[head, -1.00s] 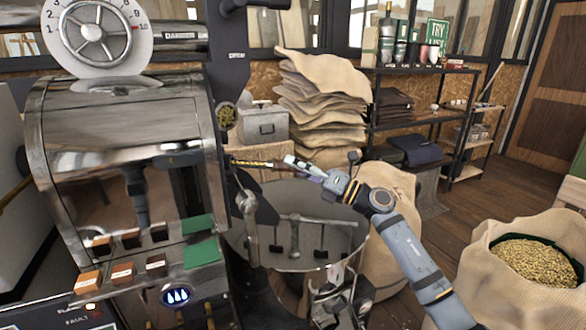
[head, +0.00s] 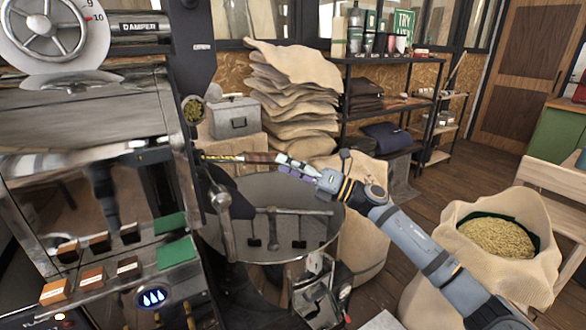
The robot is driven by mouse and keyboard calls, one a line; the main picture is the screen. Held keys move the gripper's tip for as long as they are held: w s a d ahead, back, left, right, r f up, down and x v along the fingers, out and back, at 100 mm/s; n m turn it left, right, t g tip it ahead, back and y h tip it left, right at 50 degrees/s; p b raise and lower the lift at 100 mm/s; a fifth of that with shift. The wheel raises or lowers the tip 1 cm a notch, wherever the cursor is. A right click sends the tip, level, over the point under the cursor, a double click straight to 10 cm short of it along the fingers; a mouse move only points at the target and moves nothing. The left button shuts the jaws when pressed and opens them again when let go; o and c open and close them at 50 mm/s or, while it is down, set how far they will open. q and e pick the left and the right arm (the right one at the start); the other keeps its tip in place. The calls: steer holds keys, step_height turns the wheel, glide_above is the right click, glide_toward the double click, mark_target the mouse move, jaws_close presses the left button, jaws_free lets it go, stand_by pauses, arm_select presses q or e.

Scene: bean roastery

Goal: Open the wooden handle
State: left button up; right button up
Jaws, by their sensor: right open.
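The wooden handle (head: 262,158) is a short brown grip on the end of a thin, yellowish shaft that sticks out to the right from the roaster's front (head: 190,150), above the round cooling pan. My right gripper (head: 287,162) comes in from the lower right, its open fingers at the free right end of the handle. The fingers are small here, and I cannot tell whether they touch the handle or how far they reach around it. My left gripper is not in view.
The round metal cooling pan (head: 285,190) with its stirring arms lies below the handle. Stacked sacks (head: 290,100) and a metal box (head: 233,118) stand behind. An open sack of beans (head: 460,245) stands at the right. Wooden floor shows behind it.

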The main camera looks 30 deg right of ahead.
steer(key=shift+v, duration=1)
